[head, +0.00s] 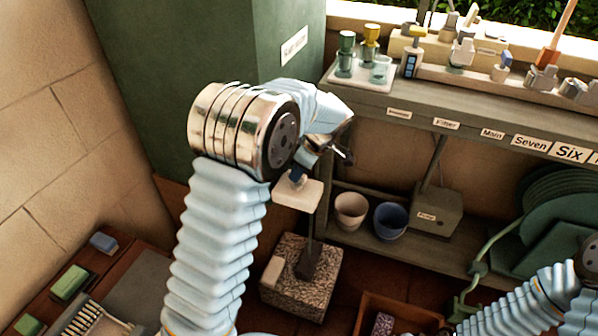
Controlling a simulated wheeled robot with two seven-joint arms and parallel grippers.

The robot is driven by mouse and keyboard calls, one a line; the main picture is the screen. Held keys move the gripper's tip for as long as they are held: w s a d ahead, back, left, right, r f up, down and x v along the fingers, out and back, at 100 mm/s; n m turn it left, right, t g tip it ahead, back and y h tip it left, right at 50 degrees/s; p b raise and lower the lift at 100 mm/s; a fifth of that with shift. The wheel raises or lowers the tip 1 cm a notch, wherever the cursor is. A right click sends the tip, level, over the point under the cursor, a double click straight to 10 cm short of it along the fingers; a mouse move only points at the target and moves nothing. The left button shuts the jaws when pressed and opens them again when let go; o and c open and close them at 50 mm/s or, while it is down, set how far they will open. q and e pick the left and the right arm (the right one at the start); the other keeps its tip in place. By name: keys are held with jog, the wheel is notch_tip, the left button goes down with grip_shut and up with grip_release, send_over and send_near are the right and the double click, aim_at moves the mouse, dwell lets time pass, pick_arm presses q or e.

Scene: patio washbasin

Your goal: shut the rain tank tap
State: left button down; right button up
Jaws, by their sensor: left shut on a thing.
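The rain tank (215,60) is the large dark green body at the upper left, with a white label on its side. My left arm reaches up in front of it and bends over to the right. My left gripper (322,152) is at the tank's lower right, shut on a small part that looks like the rain tank tap. The wrist and fingers hide most of that tap, so I cannot tell how its handle is turned. A small blue piece (297,175) shows just below the gripper, above a cream block. My right gripper is not in view; only part of its arm shows at lower right.
A dark post under the cream block (298,195) stands on a speckled stone block (300,277). A labelled shelf (400,108) with bottles and taps runs along the right. Two pots and a green coiled hose (540,215) sit below. Brushes and sponges lie lower left.

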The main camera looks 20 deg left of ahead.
pick_arm(q)
jog(key=m+t+b, duration=0.1)
jog(key=m, duration=0.1)
jog(key=m+t+b, duration=0.1)
jog(key=m+b, duration=0.1)
jog(key=m, duration=0.1)
jog(key=shift+s+f+h+b, duration=0.1)
jog(key=shift+f+h+b, duration=0.05)
jog(key=shift+h+b, duration=0.15)
jog(key=m+b, duration=0.1)
jog(key=m, duration=0.1)
jog(key=m+t+h+b, duration=0.1)
jog(key=m, duration=0.1)
jog(key=shift+s+a+m, duration=0.1)
jog(key=shift+a+m, duration=0.05)
jog(key=shift+m, duration=0.15)
jog(key=m+t+h, duration=0.1)
jog(key=m, duration=0.2)
jog(key=shift+a+b, duration=0.1)
jog(key=shift+b, duration=0.25)
jog(key=shift+r+m+h, duration=0.2)
jog(key=shift+m+h, duration=0.5)
jog(key=shift+m, duration=1.3)
jog(key=c, duration=1.1)
grip_release()
jog(key=shift+o, duration=0.2)
jog(key=shift+s, duration=0.1)
